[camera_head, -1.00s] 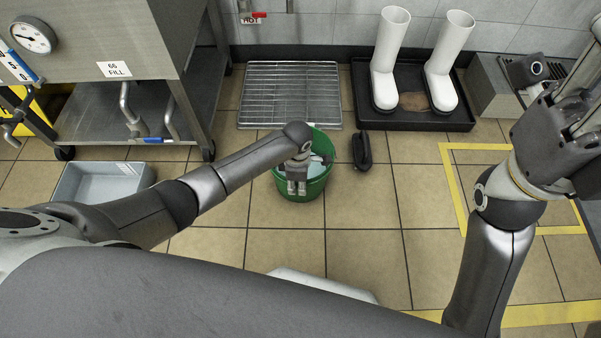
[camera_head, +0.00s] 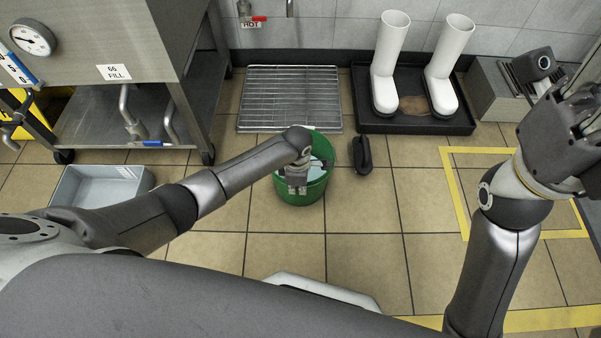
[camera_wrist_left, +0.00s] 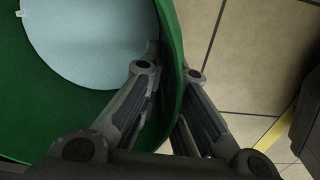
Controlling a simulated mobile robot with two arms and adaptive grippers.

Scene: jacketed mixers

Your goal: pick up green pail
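The green pail (camera_head: 303,190) stands on the tiled floor at the middle of the head view, with pale blue-grey contents inside. Its wall and rim also show large in the left wrist view (camera_wrist_left: 60,118). My left gripper (camera_head: 296,178) reaches down at the pail's near side. In the left wrist view my left fingers (camera_wrist_left: 170,75) straddle the pail's wall, one inside and one outside, and appear closed onto it. My right gripper (camera_head: 592,108) is raised at the right edge, empty, its fingers apart and partly cut off.
A black object (camera_head: 362,155) lies just right of the pail. A wire rack (camera_head: 290,98) and a black tray (camera_head: 425,124) with white boots (camera_head: 388,70) are behind.

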